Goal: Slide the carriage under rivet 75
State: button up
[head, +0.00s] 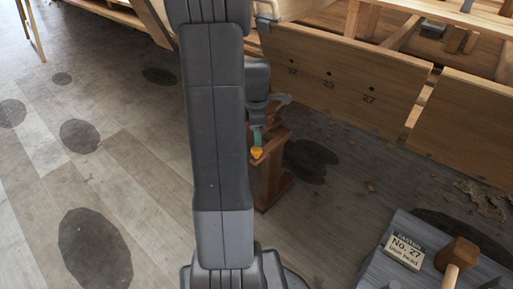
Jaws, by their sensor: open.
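My gripper (266,108) is just right of my dark arm, in front of the wooden hull. It is open; its fingers are small and partly hidden by my arm. Just below it is a small green piece with a yellow end (257,152). This piece is at the top of a reddish-brown wooden stand (273,172) on the floor, partly behind my arm. I cannot tell whether the gripper touches it, or whether the stand is the carriage. The hull plank (340,70) bears dark dots with small numbers, one reading 27. No number 75 is readable.
A grey box top (400,255) at the lower right bears a card reading No. 27 (405,251) and a wooden mallet (457,256). Shavings (482,199) lie on the floor at the right. The plank floor (130,190) at the left is clear, with dark stains.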

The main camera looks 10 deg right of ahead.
aim_at(256, 149)
notch_tip(256, 149, down, 7)
jog(key=shift+r+b, duration=0.2)
jog(key=shift+b, duration=0.6)
grip_shut()
jog(key=w+a+p, duration=0.4)
jog(key=w+a, duration=0.4)
jog(key=w, duration=0.3)
jog(key=shift+a, duration=0.3)
grip_release()
